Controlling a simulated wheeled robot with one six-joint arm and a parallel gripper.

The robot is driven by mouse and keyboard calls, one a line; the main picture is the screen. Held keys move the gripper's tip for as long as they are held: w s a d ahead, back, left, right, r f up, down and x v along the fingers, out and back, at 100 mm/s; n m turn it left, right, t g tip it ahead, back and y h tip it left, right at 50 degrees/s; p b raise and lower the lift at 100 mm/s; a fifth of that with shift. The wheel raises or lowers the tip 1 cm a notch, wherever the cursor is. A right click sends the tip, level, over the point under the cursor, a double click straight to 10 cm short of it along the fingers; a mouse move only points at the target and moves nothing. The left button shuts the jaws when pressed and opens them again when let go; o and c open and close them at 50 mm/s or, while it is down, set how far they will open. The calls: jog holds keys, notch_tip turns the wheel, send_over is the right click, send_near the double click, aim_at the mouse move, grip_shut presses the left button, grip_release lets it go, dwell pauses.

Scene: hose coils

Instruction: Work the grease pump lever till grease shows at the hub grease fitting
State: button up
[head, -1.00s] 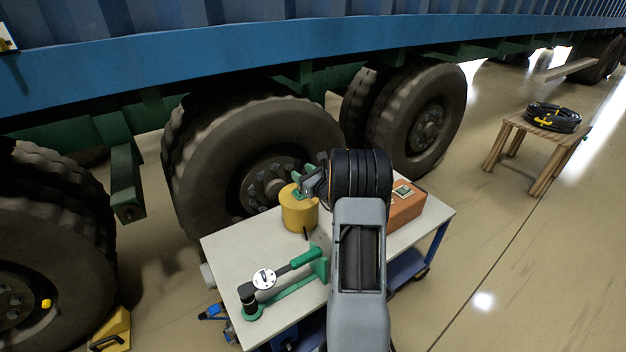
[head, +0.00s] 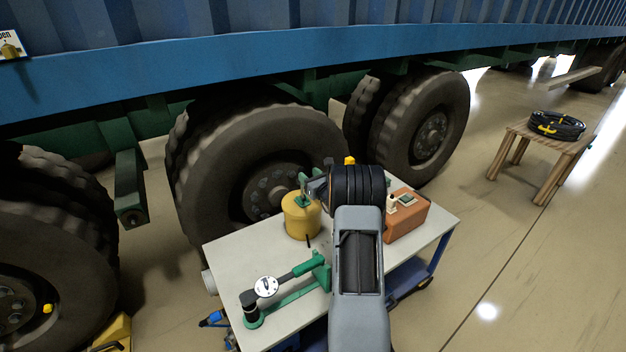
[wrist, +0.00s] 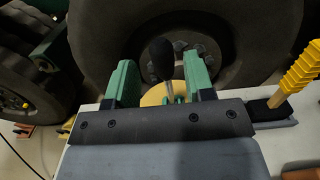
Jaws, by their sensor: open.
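A yellow drum-shaped pot (head: 301,217), likely the grease pump, stands on the grey cart top. My gripper (head: 306,188) is just above it, with green fingers apart. In the wrist view a lever with a black knob (wrist: 161,60) on a thin metal rod stands upright between the open fingers (wrist: 160,88). I cannot tell if either finger touches it. Part of the yellow lid (wrist: 153,97) shows below. The wheel hub (head: 265,190) is behind the pot. A small yellow spot (head: 47,309) shows on the left wheel's hub; I cannot tell if it is the fitting or grease.
On the cart (head: 228,262) lie a green tool with a round dial (head: 266,287) and an orange-brown box (head: 408,222). A yellow ribbed piece (wrist: 299,70) stands to the right in the wrist view. A wooden stool (head: 520,150) with a black hose coil (head: 556,125) stands right. Floor between is clear.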

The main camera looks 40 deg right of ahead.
aim_at(303, 170)
jog(key=shift+w+d+p, duration=0.1)
jog(key=shift+w+p, duration=0.25)
jog(key=shift+w, duration=1.9)
jog(key=shift+w+b, duration=0.25)
jog(key=shift+b, duration=0.3)
jog(key=shift+c, duration=0.3)
